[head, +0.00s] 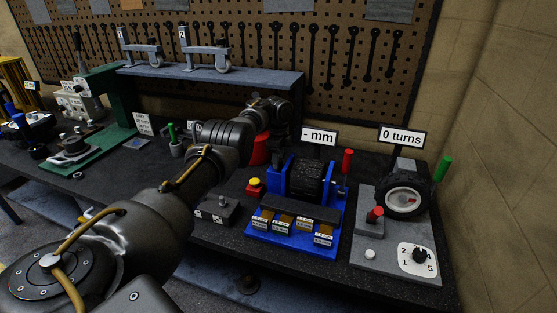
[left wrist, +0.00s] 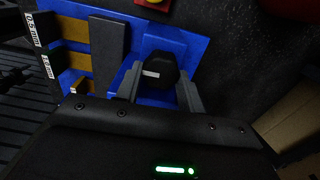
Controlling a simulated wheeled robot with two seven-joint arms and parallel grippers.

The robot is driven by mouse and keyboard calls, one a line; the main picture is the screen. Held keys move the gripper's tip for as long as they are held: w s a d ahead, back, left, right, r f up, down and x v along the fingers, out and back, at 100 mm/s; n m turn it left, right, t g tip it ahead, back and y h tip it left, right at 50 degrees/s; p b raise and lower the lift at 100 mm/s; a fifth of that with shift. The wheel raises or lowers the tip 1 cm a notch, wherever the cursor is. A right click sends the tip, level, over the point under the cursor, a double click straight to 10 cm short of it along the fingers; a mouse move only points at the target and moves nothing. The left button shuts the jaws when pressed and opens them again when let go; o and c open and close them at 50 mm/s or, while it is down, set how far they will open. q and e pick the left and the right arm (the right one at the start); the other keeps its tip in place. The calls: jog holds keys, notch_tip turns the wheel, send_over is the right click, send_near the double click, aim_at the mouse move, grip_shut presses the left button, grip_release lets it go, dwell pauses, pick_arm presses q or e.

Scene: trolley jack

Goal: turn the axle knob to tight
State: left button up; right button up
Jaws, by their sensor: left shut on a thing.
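The axle knob (left wrist: 160,70) is black with a small white mark, in front of a blue plate in the left wrist view. My left gripper (left wrist: 159,88) has one finger on each side of it and is shut on it. In the head view my left gripper (head: 281,133) points down at the left rear of the blue stand (head: 335,210), and the knob is hidden there. The stand carries a dark ribbed roller (head: 308,178) under a sign reading "- mm" (head: 319,136). My right gripper is in neither view.
Amber blocks with mm labels (head: 283,222) lie on the stand's front. A yellow-topped red button (head: 255,186) stands left of it. A grey station with a wheel (head: 404,199) and a dial (head: 418,259) stands to the right. A shelf (head: 220,76) runs behind my arm.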

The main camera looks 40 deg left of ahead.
pick_arm(q)
jog(key=shift+m, duration=0.3)
jog(key=o, duration=1)
jog(key=shift+a, duration=0.1)
jog(key=shift+c, duration=0.2)
jog(key=shift+r, duration=0.1)
jog(key=shift+r, duration=0.3)
notch_tip(320, 180, up, 10)
jog(key=b, duration=0.2)
jog(key=shift+b, duration=0.35)
